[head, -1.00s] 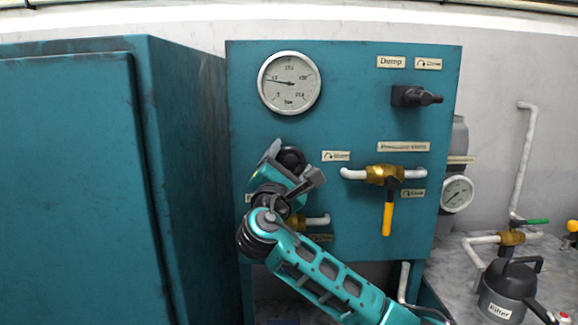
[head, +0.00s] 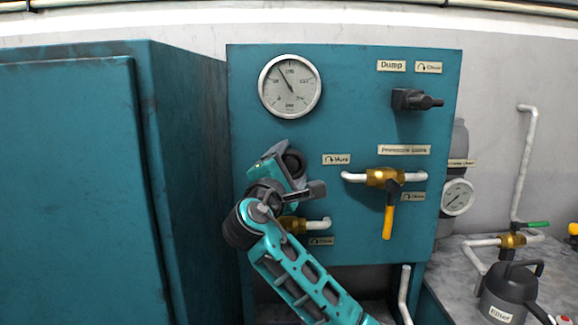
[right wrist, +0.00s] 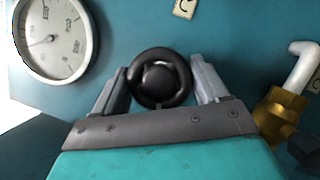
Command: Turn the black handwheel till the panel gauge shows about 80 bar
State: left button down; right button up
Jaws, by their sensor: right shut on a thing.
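The black handwheel (head: 294,161) is on the teal panel below the gauge, partly hidden by my right gripper (head: 284,166). In the right wrist view, the handwheel (right wrist: 160,65) sits between the two grey fingers of my right gripper (right wrist: 161,84), which is shut on its rim from both sides. The panel gauge (head: 290,87) has a white dial. Its needle points up and left, between the left mark and the top mark, nearer the top; the small figures are blurred. The gauge (right wrist: 58,38) also shows in the right wrist view. My left gripper is not in view.
A valve with a yellow lever (head: 388,220) and a black Dump knob (head: 412,98) are to the right on the panel. A brass fitting with white pipe (head: 318,223) sits just below my right gripper. A teal cabinet (head: 75,190) stands close on the left.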

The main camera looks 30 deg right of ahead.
jog(key=o, duration=1)
jog(key=shift+c, duration=0.2)
jog(key=shift+s+a, duration=0.1)
jog(key=b+v, duration=0.1)
jog(key=v, duration=1.1)
jog(key=shift+s+a, duration=0.25)
jog(key=shift+f, duration=0.1)
